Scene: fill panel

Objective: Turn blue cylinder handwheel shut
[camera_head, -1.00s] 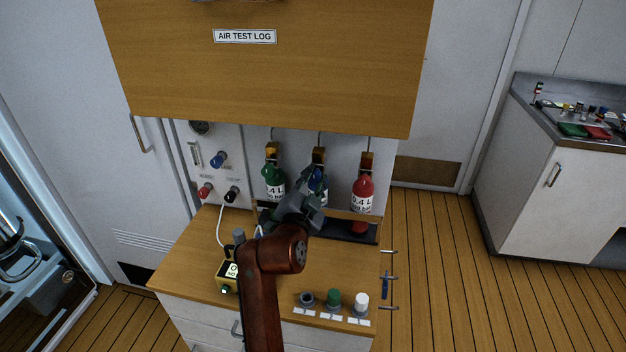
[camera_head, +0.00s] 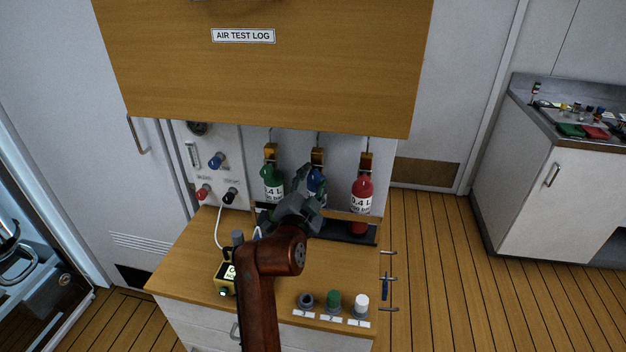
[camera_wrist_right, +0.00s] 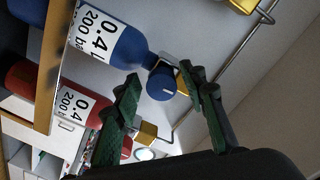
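The blue cylinder (camera_head: 315,180) stands between a green cylinder (camera_head: 273,182) and a red cylinder (camera_head: 361,195), partly hidden behind my right gripper (camera_head: 312,184). In the right wrist view the blue cylinder (camera_wrist_right: 112,42) lies sideways with its "0.4 L 200 bar" label. Its round blue handwheel (camera_wrist_right: 162,84), with a pale mark, sits between the two green-black fingers of my right gripper (camera_wrist_right: 160,92). The fingers are open, one on each side of the handwheel; I cannot tell whether either touches it. My left gripper is not in view.
A wooden cabinet labelled AIR TEST LOG (camera_head: 243,36) overhangs the cylinders. A yellow meter (camera_head: 225,280) and three knobs (camera_head: 333,299) are on the wooden counter (camera_head: 325,262). Brass fittings (camera_wrist_right: 146,132) and thin pipes run close to the fingers.

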